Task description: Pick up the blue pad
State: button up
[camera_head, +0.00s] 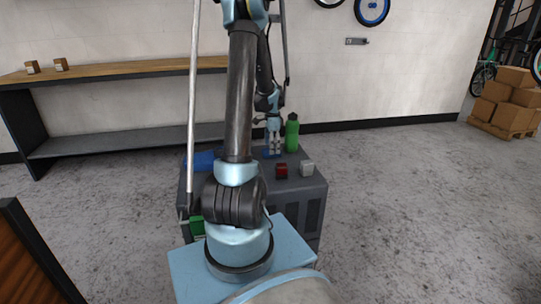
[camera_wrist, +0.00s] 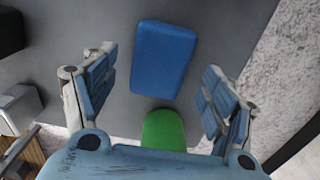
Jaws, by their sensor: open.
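The blue pad (camera_wrist: 163,58) is a flat rounded rectangle lying on the dark grey top of a cabinet. In the wrist view it shows whole, between and beyond my fingers. In the head view a bit of blue (camera_head: 267,153) shows under my gripper (camera_head: 273,143), beside the green bottle; most of it is hidden. My gripper (camera_wrist: 160,65) is open and empty, with one finger to each side of the pad in the wrist view. I see no contact with the pad.
The green bottle (camera_head: 292,133) stands close to the right of my gripper; it shows in the wrist view (camera_wrist: 163,130). A red block (camera_head: 281,170) and a pale grey block (camera_head: 306,168) sit nearer on the cabinet (camera_head: 312,190). Another blue item (camera_head: 200,161) lies at left.

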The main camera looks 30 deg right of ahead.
jog(key=shift+f, duration=0.9)
jog(key=c, duration=1.2)
jog(key=shift+o, duration=0.2)
notch_tip(320, 180, up, 10)
jog(key=shift+o, duration=0.5)
